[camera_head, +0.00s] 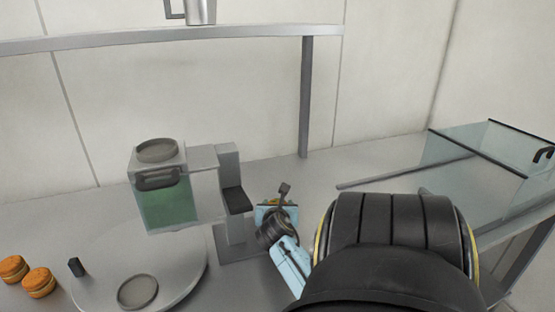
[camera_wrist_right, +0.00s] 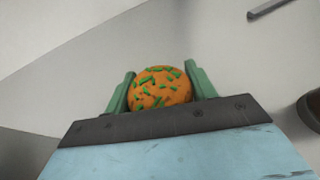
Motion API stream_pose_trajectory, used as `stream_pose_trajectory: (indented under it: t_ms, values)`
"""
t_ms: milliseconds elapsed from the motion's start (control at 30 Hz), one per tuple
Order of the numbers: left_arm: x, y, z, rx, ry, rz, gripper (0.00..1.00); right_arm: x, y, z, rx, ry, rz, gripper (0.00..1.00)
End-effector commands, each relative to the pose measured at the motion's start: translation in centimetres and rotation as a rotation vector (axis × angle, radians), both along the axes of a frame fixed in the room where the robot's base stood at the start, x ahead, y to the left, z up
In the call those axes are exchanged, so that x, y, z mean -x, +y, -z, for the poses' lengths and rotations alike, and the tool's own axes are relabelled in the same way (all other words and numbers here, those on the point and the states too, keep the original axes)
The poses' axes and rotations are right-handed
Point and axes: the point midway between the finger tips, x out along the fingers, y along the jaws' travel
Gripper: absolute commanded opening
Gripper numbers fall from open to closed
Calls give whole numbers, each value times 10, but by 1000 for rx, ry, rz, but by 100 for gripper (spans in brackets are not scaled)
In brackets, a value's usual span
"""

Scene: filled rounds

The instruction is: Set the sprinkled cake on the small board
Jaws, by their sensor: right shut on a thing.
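The sprinkled cake (camera_wrist_right: 160,88) is an orange ball with green sprinkles. In the wrist view it sits between the two green fingers of my right gripper (camera_wrist_right: 159,76), which is shut on it. In the head view my right gripper (camera_head: 272,212) is beside the dispenser's base, and its fingers and the cake are hidden there. A small round grey disc (camera_head: 138,291), perhaps the small board, lies on a larger round grey platform (camera_head: 185,285) at lower left, apart from my gripper. My left gripper is not in view.
A dispenser (camera_head: 165,205) with a green tank stands behind the platform. Two orange macarons (camera_head: 38,283) lie at far left. A glass case (camera_head: 480,160) is at right. A metal pitcher (camera_head: 201,12) stands on a raised shelf (camera_head: 150,40).

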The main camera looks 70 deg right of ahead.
Motion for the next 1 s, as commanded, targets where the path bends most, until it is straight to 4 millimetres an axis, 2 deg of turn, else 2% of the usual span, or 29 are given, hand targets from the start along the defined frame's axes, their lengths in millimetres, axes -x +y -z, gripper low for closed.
stream_pose_trajectory:
  t_ms: [100, 267, 667, 700, 833, 1000]
  values:
    - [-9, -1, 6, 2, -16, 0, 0, 0, 0, 18, -3, 1, 2, 46]
    - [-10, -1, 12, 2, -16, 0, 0, 0, 0, 37, -1, 1, 1, 46]
    - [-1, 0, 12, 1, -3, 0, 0, 0, 0, 40, 1, 2, -1, 46]
    - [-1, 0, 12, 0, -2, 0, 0, 0, 0, 41, 1, 2, -1, 58]
    - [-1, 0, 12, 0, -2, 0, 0, 0, 0, 40, -1, 1, 0, 75]
    - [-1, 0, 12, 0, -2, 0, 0, 0, 0, 40, -1, 1, 0, 77]
